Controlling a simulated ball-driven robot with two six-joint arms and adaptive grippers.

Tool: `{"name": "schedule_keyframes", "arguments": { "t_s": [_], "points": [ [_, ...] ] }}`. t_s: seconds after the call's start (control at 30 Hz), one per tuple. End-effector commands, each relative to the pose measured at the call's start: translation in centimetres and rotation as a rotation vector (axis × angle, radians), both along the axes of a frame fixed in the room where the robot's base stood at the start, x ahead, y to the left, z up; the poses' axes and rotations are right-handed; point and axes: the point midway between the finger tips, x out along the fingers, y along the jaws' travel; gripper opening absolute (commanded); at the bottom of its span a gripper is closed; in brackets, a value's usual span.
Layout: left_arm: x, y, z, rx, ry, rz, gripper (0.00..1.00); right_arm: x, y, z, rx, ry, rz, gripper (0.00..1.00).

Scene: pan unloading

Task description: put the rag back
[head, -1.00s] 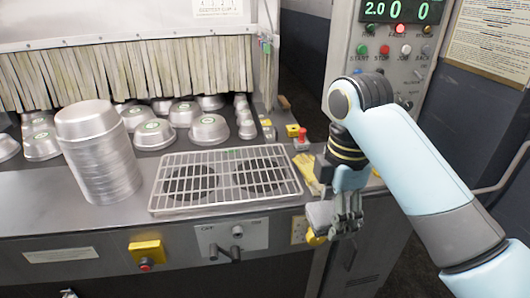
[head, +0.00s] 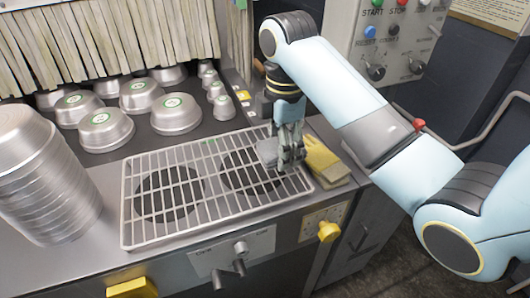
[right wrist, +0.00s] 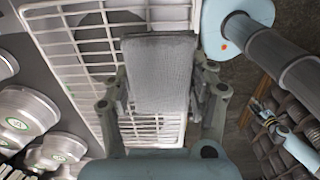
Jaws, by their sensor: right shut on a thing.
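My right gripper (head: 291,158) is shut on a small grey rag (head: 267,150) over the right end of the wire rack (head: 150,236). In the right wrist view the rag (right wrist: 160,75) is a flat, rectangular grey pad between the fingers (right wrist: 158,95), with the rack (right wrist: 66,45) behind it. I cannot tell whether the rag touches the rack. My left gripper does not show in the head view.
A folded yellow cloth or glove (head: 323,162) lies just right of the rack. A tall stack of metal pans (head: 40,185) stands at the left. Several upturned pans (head: 176,114) sit behind the rack. Yellow-knobbed controls (head: 328,231) stick out in front.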

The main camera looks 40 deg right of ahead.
Motion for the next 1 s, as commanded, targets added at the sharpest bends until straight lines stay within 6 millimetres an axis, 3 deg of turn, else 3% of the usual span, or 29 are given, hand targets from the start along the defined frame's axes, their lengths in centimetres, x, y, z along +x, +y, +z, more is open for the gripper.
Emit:
{"name": "schedule_keyframes", "arguments": {
  "t_s": [0.13, 0.33, 0.53, 0.73, 1.0],
  "points": [
    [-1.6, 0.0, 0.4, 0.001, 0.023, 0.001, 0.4, 3.6, -1.0, -1.7, 0.0, -0.001, -0.001, 0.28],
    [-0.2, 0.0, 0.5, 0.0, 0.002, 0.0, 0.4, 6.5, -1.8, -3.6, 0.0, -0.002, 0.0, 0.28],
    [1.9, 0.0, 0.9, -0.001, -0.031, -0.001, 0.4, 7.1, -2.0, -5.0, -0.001, 0.0, 0.0, 0.28],
    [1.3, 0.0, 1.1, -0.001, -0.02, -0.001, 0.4, 7.1, -2.0, -7.7, -0.001, -0.002, 0.0, 0.28],
    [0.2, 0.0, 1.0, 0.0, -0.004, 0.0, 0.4, 7.1, -1.9, -8.1, -0.001, -0.004, 0.001, 0.28]
  ]
}}
